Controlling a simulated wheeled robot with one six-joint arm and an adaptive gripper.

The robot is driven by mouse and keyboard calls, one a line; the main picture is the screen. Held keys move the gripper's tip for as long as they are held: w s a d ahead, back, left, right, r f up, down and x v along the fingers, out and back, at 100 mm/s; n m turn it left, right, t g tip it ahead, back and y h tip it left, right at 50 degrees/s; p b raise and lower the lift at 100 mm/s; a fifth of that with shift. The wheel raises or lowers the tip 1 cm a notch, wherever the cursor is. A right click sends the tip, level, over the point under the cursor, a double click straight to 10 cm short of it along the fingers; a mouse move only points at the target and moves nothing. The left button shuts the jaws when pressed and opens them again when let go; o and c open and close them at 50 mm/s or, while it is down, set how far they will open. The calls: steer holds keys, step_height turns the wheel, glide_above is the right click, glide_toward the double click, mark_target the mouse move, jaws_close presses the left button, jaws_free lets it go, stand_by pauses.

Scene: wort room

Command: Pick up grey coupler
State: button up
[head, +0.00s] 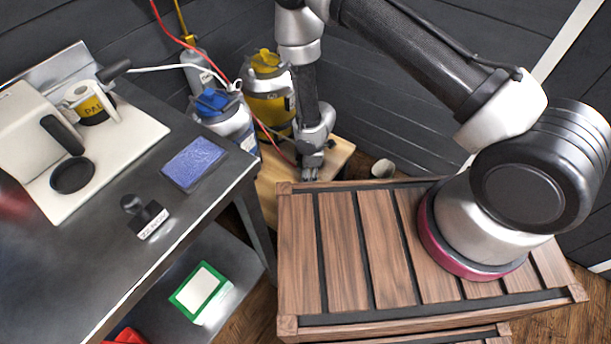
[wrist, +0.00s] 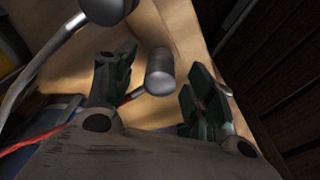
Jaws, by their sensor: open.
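A grey cylindrical piece that looks like the grey coupler (wrist: 159,74) shows in the wrist view above a pale wooden surface. A red line runs up to its lower left side. My gripper (wrist: 164,68) is open, with one finger on each side of this piece in the picture. I see a gap on both sides, and I cannot tell how far ahead of the fingertips it is. In the head view my gripper (head: 311,172) points down over the low wooden stand, and the coupler is hidden there.
The low wooden stand (head: 270,197) lies between the metal bench (head: 101,262) and the slatted wooden crate (head: 378,240). A yellow-topped container (head: 264,105) and a blue-topped one (head: 226,122) stand close left of my gripper. Another grey rounded piece (wrist: 106,8) on a pale tube is near.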

steer(key=shift+a+f, duration=0.1)
steer(key=shift+f, duration=0.45)
steer(key=c, duration=1.1)
steer(key=shift+r, duration=0.1)
